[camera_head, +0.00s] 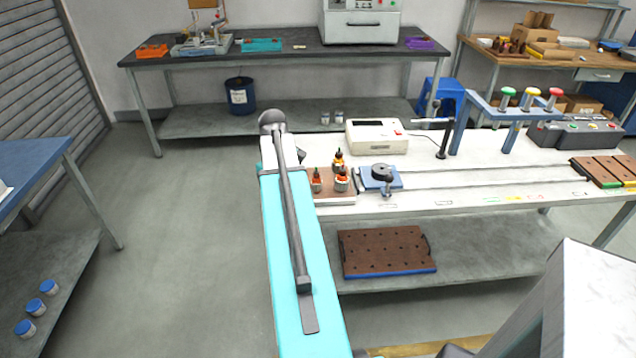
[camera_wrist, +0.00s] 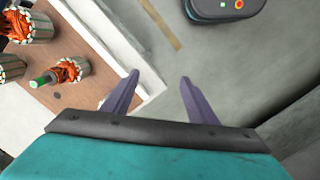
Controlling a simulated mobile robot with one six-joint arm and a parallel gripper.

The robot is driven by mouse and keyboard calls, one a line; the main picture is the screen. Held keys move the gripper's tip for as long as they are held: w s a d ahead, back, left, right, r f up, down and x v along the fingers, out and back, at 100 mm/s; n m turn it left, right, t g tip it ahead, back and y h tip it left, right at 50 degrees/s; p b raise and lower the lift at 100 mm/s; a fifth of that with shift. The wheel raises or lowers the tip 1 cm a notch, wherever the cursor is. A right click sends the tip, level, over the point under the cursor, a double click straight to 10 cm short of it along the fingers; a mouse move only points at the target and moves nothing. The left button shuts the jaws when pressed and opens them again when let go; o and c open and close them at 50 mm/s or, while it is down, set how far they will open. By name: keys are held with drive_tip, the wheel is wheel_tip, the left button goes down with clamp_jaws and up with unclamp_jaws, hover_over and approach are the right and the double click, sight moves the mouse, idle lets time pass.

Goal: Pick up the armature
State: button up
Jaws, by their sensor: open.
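Three armatures with orange-copper windings stand close together on a brown wooden board (camera_head: 338,199) at the left end of the white bench; one armature (camera_head: 341,181) is at the front right. In the wrist view, one armature (camera_wrist: 68,72) with a green-tipped shaft is nearest the gripper, with two others (camera_wrist: 30,25) (camera_wrist: 10,68) at the left edge. My gripper (camera_wrist: 160,78) is open with nothing between its purple fingers. It appears to the right of the armatures, over the board's white bench edge and the floor. The gripper is hidden behind my arm in the head view.
A blue fixture with a dark disc (camera_head: 383,177) and a white instrument box (camera_head: 376,137) sit beside the board. A blue frame with coloured knobs (camera_head: 507,104) stands farther right. A drilled brown tray (camera_head: 384,250) lies on the lower shelf. A dark control box (camera_wrist: 224,8) shows in the wrist view.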

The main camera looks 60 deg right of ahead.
drive_tip(key=m, duration=0.2)
approach(316, 172)
drive_tip(key=a+f, duration=0.3)
drive_tip(key=a, duration=0.1)
drive_tip(key=shift+m+t+h, duration=0.3)
drive_tip(key=shift+m+t, duration=0.2)
drive_tip(key=shift+m, duration=0.4)
drive_tip(key=d+r, duration=0.3)
drive_tip(key=d, duration=0.1)
drive_tip(key=shift+s+p, duration=0.3)
drive_tip(key=shift+p, duration=0.1)
drive_tip(key=shift+f, duration=0.1)
drive_tip(key=shift+s, duration=0.1)
drive_tip(key=shift+f+p, duration=0.75)
drive_tip(key=shift+f, duration=3.6)
drive_tip(key=shift+f+p, duration=1)
drive_tip(key=shift+f, duration=1.6)
